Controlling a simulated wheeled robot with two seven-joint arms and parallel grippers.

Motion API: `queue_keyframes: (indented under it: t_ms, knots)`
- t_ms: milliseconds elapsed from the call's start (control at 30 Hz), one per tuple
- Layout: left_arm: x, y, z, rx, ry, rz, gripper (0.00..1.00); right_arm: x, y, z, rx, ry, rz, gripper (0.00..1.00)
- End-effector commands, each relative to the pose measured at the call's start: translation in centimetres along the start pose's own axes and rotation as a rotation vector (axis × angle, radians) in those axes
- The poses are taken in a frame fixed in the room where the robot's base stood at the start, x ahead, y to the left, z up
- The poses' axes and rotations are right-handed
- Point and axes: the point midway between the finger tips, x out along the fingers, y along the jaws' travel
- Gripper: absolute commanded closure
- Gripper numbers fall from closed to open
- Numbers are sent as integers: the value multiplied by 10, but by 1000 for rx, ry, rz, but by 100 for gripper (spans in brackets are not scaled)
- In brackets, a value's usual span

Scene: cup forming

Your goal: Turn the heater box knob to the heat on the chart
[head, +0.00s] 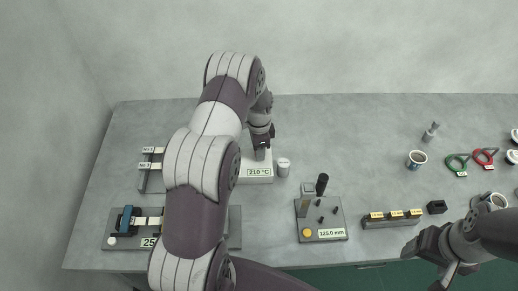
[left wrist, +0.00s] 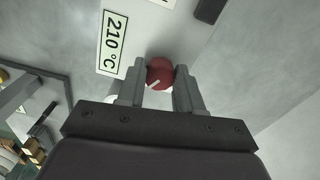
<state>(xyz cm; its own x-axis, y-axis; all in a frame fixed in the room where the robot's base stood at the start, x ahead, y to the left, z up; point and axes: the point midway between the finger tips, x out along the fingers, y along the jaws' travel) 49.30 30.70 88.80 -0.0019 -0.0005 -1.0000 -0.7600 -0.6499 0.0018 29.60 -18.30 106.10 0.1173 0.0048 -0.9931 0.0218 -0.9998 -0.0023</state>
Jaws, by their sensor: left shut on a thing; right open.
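The heater box (head: 257,176) stands on the table, a pale box with a front label reading 210 °C. The label also shows in the left wrist view (left wrist: 112,43). Its knob (left wrist: 159,73) is dark red with a white pointer mark and sits between my left fingertips. My left gripper (head: 261,151) is shut on the knob from above; the arm hides the box's left part and the knob in the head view. My right gripper (head: 437,262) is open and empty over the front right edge. I cannot make out a chart in these frames.
A white cylinder (head: 283,167) stands beside the box. A gauge block reading 125.0 mm (head: 332,234) is in front. A row of yellow-labelled blocks (head: 391,221), a cup (head: 416,160) and red and green ring tools (head: 485,157) lie right. The table's back middle is clear.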

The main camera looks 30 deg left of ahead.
Motion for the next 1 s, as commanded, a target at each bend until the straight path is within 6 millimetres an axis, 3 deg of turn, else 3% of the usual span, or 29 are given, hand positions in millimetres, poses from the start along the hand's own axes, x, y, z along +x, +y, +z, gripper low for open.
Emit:
queue_keyframes:
  t_ms: [533, 567, 600, 633, 900, 1000]
  knots:
    - [-3, -3, -1, 23, 3, -9, 95, 0, 0, 0, 0, 0, 0, 27]
    - [-3, -3, -1, 23, 4, -9, 58, 0, 0, 0, 0, 0, 0, 27]
    - [-3, -3, -1, 23, 3, -8, 45, 0, 0, 0, 0, 0, 0, 27]
    - [-3, -3, -1, 23, 3, -8, 39, 0, 0, 0, 0, 0, 0, 27]
    - [-2, -1, 0, 22, 2, -4, 39, 1, 0, 0, 0, 0, 0, 27]
    - [-10, -2, -1, 22, 2, -5, 39, 3, 0, 0, 0, 0, 0, 27]
